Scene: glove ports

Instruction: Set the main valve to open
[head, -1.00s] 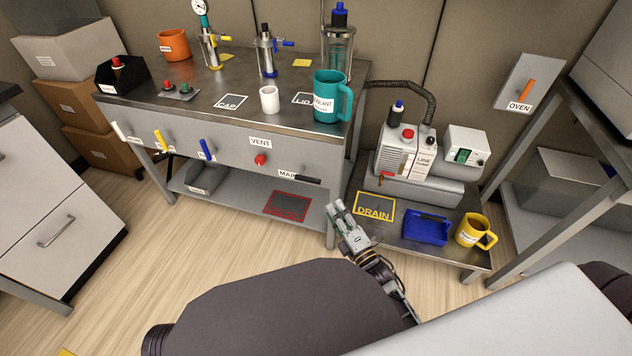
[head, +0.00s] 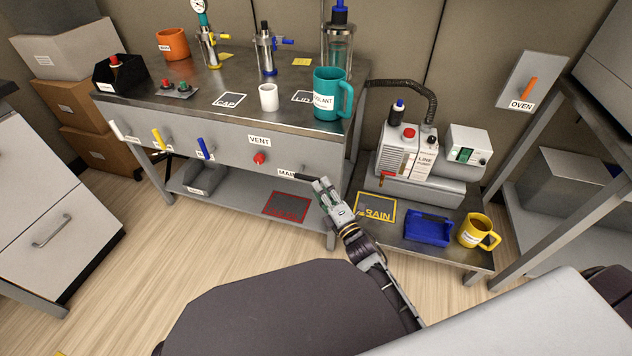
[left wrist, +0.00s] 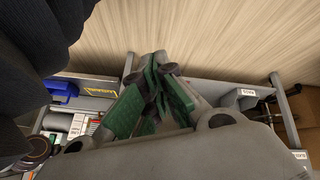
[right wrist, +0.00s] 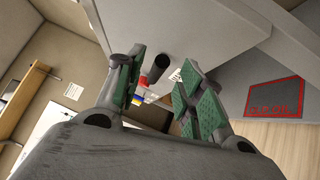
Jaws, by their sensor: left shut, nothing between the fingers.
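The main valve's black handle (head: 306,177) sticks out to the right of the MAIN label (head: 286,173) on the bench's front panel. My right gripper (head: 322,186) is close to the handle's right end. In the right wrist view, the dark handle end (right wrist: 158,68) shows between the spread green-padded fingers of my right gripper (right wrist: 160,92). It is open, and I cannot tell whether a finger touches the handle. My left gripper (left wrist: 156,92) is shut and empty in the left wrist view; it does not show in the head view.
The red VENT knob (head: 259,158) sits left of the main handle, with blue (head: 204,149), yellow (head: 160,139) and white handles further left. A teal mug (head: 328,95) stands above on the bench. A low shelf with a line pump (head: 405,155) and a blue tray (head: 428,228) is at the right.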

